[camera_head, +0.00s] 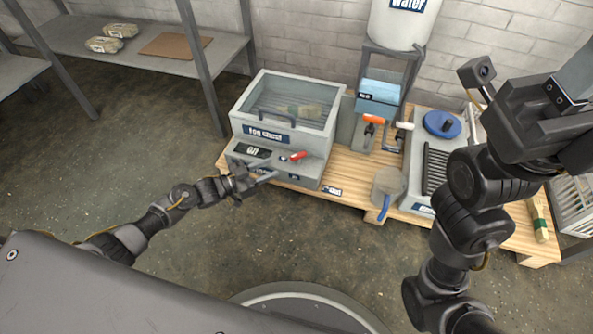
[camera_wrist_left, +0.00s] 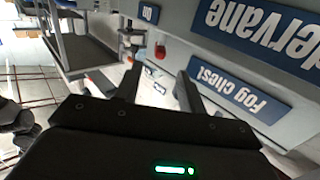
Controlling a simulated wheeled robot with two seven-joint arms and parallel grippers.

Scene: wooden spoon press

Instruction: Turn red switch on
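The red switch (camera_head: 298,156) is a small red lever on the front ledge of the grey fog chest (camera_head: 325,150). A red part, likely this switch, shows in the left wrist view (camera_wrist_left: 160,50), beyond the gap between the fingers. My left gripper (camera_head: 270,167) is at the front of the chest, just left of and slightly below the switch. Its fingers are spread and empty, apart from the red part as far as I can see. A dark display (camera_head: 252,151) sits left of the switch. My right gripper (camera_head: 540,115) is at the upper right, its fingertips unclear.
The chest stands on a wooden pallet (camera_head: 350,168). To its right are an orange-handled lever (camera_head: 373,119), a blue round disc (camera_head: 442,124) on a grey unit, and a white water tank (camera_head: 395,25). A metal shelf (camera_head: 75,38) stands at left. The floor in front is clear.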

